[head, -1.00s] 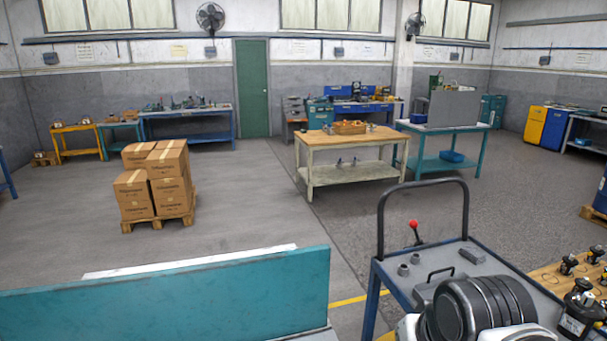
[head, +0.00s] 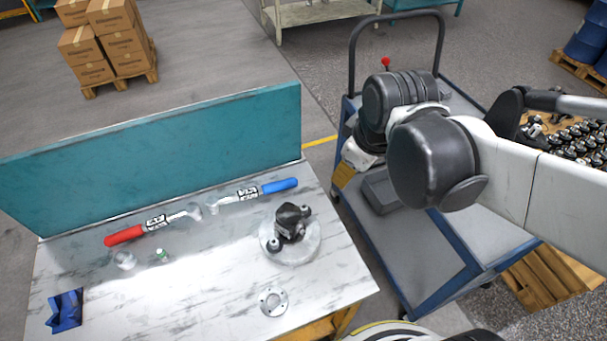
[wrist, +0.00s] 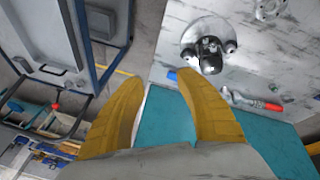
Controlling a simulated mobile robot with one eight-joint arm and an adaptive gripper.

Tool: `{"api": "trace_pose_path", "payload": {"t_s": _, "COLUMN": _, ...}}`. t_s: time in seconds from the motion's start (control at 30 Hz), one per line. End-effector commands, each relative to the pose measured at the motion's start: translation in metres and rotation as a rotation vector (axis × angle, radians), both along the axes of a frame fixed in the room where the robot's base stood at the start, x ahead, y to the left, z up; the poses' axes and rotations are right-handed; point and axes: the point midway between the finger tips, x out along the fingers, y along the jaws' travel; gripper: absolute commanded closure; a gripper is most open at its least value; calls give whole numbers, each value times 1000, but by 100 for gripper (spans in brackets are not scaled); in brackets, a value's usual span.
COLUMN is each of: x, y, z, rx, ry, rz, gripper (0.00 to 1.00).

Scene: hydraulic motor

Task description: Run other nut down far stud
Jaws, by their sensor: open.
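A dark hydraulic motor (head: 290,218) sits on a round pale base (head: 287,252) at the right of the bench top. Small dark round pieces stand on either side of it; at this size I cannot tell nuts from studs. The motor also shows in the wrist view (wrist: 209,55), beyond my fingertips. My gripper (wrist: 160,84) has two yellow fingers spread apart with nothing between them. It is clear of the motor. The head view shows my arm over the cart, with the gripper hidden. A pale holed flange (head: 273,301) lies in front of the base.
The marbled bench (head: 200,300) has a teal back panel (head: 160,155). A red-handled tool (head: 125,235), a blue-handled tool (head: 279,186), small clear and green items (head: 162,254) and a blue block (head: 66,310) lie on it. A blue-framed cart (head: 420,255) stands right.

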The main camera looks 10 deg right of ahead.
Motion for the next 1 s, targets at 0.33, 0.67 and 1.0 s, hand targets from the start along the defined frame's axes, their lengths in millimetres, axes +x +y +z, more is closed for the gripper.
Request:
{"api": "trace_pose_path", "payload": {"t_s": 0.33, "x": 44, "y": 56, "z": -50, "rx": -184, "ry": 197, "rz": 670, "gripper": 59}}
{"api": "trace_pose_path", "payload": {"t_s": 0.67, "x": 53, "y": 87, "z": -97, "rx": -242, "ry": 300, "rz": 1071, "gripper": 59}}
{"api": "trace_pose_path", "payload": {"t_s": 1.0, "x": 53, "y": 89, "z": -116, "rx": -245, "ry": 307, "rz": 1099, "gripper": 59}}
